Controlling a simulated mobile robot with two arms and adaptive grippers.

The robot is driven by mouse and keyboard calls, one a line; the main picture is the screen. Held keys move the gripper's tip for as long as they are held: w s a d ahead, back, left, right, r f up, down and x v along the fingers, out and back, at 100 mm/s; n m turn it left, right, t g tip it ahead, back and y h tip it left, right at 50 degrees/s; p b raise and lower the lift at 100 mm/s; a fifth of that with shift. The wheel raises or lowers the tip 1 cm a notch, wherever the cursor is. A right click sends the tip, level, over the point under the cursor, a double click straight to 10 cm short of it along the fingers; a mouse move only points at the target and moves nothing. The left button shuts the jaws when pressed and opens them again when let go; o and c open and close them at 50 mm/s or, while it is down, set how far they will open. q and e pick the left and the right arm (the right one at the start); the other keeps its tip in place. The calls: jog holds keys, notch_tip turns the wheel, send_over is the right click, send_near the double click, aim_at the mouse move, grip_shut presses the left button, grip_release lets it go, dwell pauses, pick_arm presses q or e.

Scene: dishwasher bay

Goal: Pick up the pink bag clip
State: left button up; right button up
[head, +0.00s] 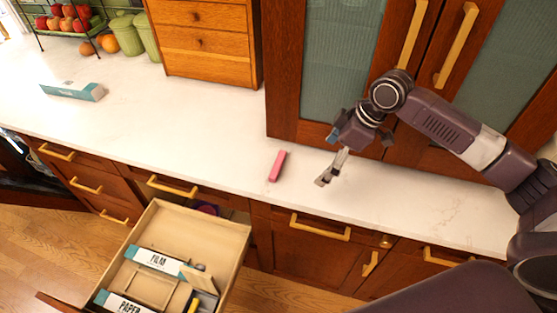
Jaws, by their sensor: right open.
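The pink bag clip (277,166) lies on the white countertop near its front edge, above the cabinet fronts. My right gripper (325,180) reaches in from the right and hangs low over the counter, a short way to the right of the clip. It is open and empty, and it is apart from the clip. My left gripper is not in the head view.
An open drawer (238,222) below the counter holds film and paper boxes. A teal-and-white box (72,91) lies on the counter at left. A wooden drawer unit (200,42) and glass-door cabinet (273,100) stand behind. The counter left of the clip is clear.

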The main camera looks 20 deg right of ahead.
jog(key=p, duration=0.3)
send_over(278, 164)
jog(key=s+d, duration=0.2)
jog(key=shift+w+d+r, duration=0.1)
jog(key=shift+w+d, duration=0.1)
jog(key=p+x, duration=0.1)
jog(key=x, duration=0.3)
jog(key=shift+w+a+f, duration=0.15)
jog(key=shift+a+f, duration=0.05)
jog(key=shift+a, duration=0.05)
jog(key=shift+w+f, duration=0.1)
jog(key=shift+f, duration=0.25)
jog(key=c, duration=1)
